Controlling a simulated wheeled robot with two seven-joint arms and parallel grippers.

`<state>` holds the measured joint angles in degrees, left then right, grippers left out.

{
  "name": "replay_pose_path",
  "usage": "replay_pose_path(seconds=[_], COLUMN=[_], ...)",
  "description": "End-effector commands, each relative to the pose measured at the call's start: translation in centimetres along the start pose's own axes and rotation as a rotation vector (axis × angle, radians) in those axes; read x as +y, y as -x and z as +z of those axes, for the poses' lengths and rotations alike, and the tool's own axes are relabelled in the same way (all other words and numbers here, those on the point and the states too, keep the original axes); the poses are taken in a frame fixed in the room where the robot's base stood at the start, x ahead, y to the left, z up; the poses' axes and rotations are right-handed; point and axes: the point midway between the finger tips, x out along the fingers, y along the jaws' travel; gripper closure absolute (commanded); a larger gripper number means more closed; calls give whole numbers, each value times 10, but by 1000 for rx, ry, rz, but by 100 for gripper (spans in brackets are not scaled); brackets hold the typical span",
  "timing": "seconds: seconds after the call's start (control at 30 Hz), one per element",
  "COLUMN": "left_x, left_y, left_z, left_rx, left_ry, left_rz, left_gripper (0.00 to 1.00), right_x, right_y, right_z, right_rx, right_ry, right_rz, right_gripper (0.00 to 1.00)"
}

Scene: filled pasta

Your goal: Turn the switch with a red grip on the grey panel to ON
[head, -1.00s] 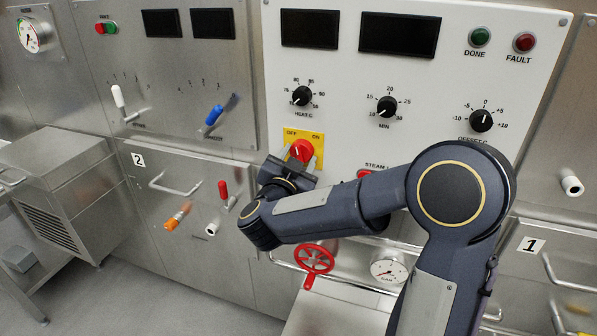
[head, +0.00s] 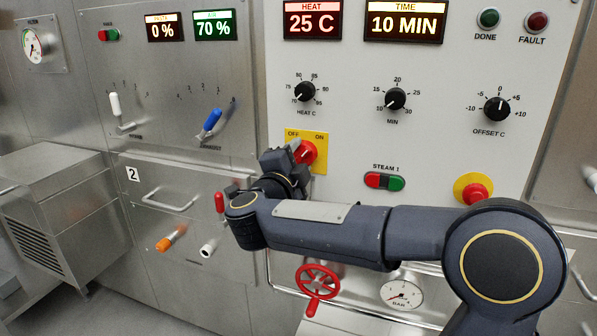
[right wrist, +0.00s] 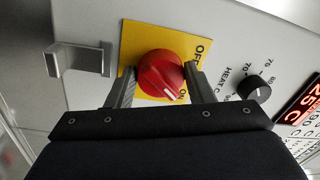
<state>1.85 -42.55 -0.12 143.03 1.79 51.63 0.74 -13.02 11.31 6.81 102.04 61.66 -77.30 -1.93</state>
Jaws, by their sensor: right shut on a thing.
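The switch with a red grip (head: 308,153) sits on a yellow plate (head: 319,162) marked OFF and ON, on the pale grey panel (head: 430,140). In the right wrist view, the red grip (right wrist: 158,72) is between the two fingers of my right gripper (right wrist: 161,88), which is shut on it. Its white mark points toward the ON label. In the head view, my right gripper (head: 298,158) comes from below and hides part of the grip and plate. My left gripper is not in view.
Lit displays show HEAT 25 C (head: 313,20) and TIME 10 MIN (head: 404,22). Black knobs (head: 395,98), a STEAM 1 button pair (head: 384,181) and a red mushroom button (head: 474,191) are on the same panel. A red handwheel (head: 317,281) and gauge (head: 401,292) lie below my arm.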

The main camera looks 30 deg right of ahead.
Motion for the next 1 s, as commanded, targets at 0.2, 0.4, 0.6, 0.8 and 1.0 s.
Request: replay_pose_path(seconds=[0.2, 0.4, 0.6, 0.8, 1.0], left_x=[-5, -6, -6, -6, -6], left_y=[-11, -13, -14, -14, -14], left_z=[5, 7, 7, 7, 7], left_rx=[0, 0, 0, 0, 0], left_ry=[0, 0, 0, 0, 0], left_rz=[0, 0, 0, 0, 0], left_gripper=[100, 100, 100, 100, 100], right_x=[2, 0, 0, 0, 0], right_y=[0, 0, 0, 0, 0], right_z=[1, 1, 0, 0, 0], right_rx=[5, 8, 9, 9, 9], right_ry=[-94, -133, -142, -142, -141], right_rz=[2, 3, 3, 4, 3], right_gripper=[75, 75, 75, 75, 33])
